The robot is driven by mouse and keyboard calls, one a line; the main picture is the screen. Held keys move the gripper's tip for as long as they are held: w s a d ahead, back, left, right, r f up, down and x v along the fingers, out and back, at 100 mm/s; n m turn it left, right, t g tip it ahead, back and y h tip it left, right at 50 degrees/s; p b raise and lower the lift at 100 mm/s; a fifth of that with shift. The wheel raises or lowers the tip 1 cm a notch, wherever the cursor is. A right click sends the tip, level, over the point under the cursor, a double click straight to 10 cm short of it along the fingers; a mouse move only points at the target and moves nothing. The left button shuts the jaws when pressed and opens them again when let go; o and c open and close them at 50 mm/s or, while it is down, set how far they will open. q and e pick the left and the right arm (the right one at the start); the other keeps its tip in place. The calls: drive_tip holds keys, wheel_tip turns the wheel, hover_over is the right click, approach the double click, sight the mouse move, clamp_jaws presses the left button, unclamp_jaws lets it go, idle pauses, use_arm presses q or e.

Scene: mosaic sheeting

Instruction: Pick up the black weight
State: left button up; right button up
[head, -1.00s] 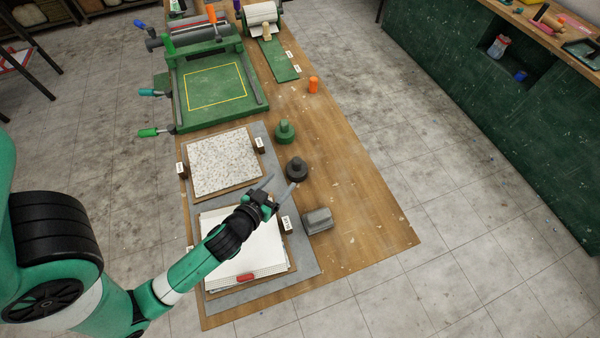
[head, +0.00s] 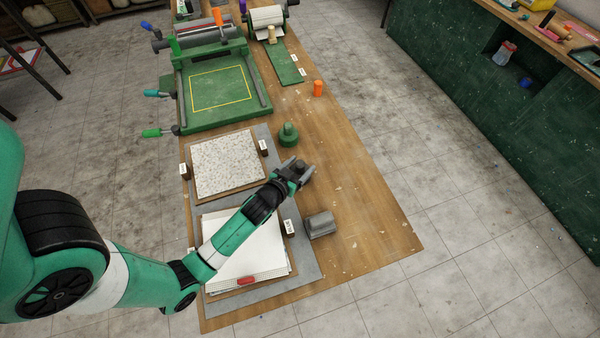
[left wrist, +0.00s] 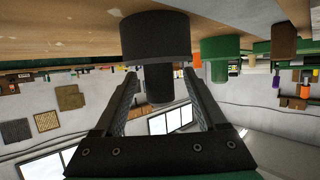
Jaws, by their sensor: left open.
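The black weight (head: 300,164) stands upright on the wooden table, mostly covered by my gripper in the head view. My left gripper (head: 297,170) is open at the weight. In the left wrist view, which is upside down, the weight's wide base (left wrist: 155,38) and narrower knob (left wrist: 159,82) show. The knob lies between the two fingers of the left gripper (left wrist: 160,88), with gaps at the sides. My right gripper is not in view.
A green weight (head: 288,135) stands just behind. A grey block (head: 320,224) sits nearer the front. A speckled sheet (head: 229,166) and a white paper stack (head: 235,254) lie to the left. The table's right side is clear.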

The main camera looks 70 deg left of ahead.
use_arm(q)
clamp_jaws()
drive_tip(key=shift+r, duration=0.1)
idle(1.2)
